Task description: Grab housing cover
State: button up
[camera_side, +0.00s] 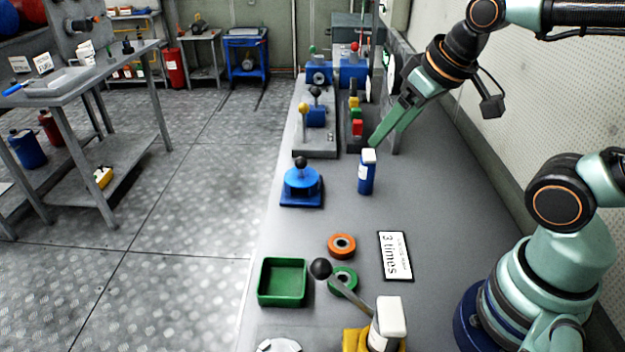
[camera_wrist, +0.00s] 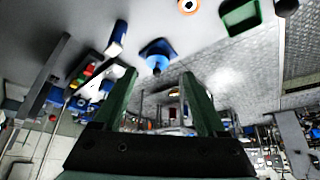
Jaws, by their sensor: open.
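A blue round cover with a black ball knob (camera_side: 302,183) sits on a blue square base on the grey bench in the side view; it looks like the housing cover, though no label shows. In the wrist view the blue cover (camera_wrist: 157,48) appears beyond and between my fingers. My gripper (camera_side: 378,138) hangs above the bench, behind and to the right of the cover in the side view, apart from it. Its two green fingers are spread in the wrist view (camera_wrist: 158,76), with nothing between them.
A blue bottle with a white cap (camera_side: 367,174) stands below my gripper, right of the cover. A lever block with a yellow knob (camera_side: 316,130) and coloured buttons (camera_side: 356,118) stand behind. An orange ring (camera_side: 341,246), green ring (camera_side: 344,280), green tray (camera_side: 283,283) and sign (camera_side: 395,256) lie nearer.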

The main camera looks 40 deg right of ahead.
jog(key=w+f+n+t, duration=0.3)
jog(key=w+f, duration=0.2)
jog(key=w, duration=0.6)
jog(key=n+t, duration=0.4)
send_near(303, 163)
jog(key=w, duration=0.4)
jog(key=w+f+n+t, duration=0.2)
jog(key=w+f+t, duration=0.1)
jog(key=w+f, duration=0.1)
jog(key=shift+f, duration=0.1)
jog(key=shift+n, duration=0.3)
jog(key=shift+w+a+f, duration=0.15)
jog(key=shift+w, duration=1.15)
jog(key=shift+w+a+f, duration=0.15)
jog(key=shift+w, duration=1.2)
grip_shut()
